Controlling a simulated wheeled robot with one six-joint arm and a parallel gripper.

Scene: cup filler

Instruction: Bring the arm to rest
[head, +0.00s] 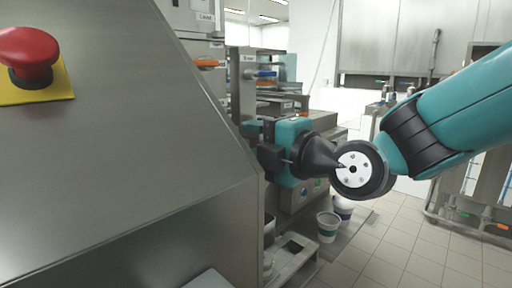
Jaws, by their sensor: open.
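My gripper (254,130) is at the middle of the head view, at the end of my teal and black arm, which reaches in from the right. It is beside the edge of the large grey metal machine housing (130,130). Its fingers point left toward the machine and look empty and apart. The fingertips are small and partly hard to make out against the machine parts behind.
A red emergency button (28,52) on a yellow plate sits on the housing at upper left. White cups (328,226) stand low, below my arm. Orange-handled machine parts (207,63) are behind. Tiled floor (400,255) at lower right is clear.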

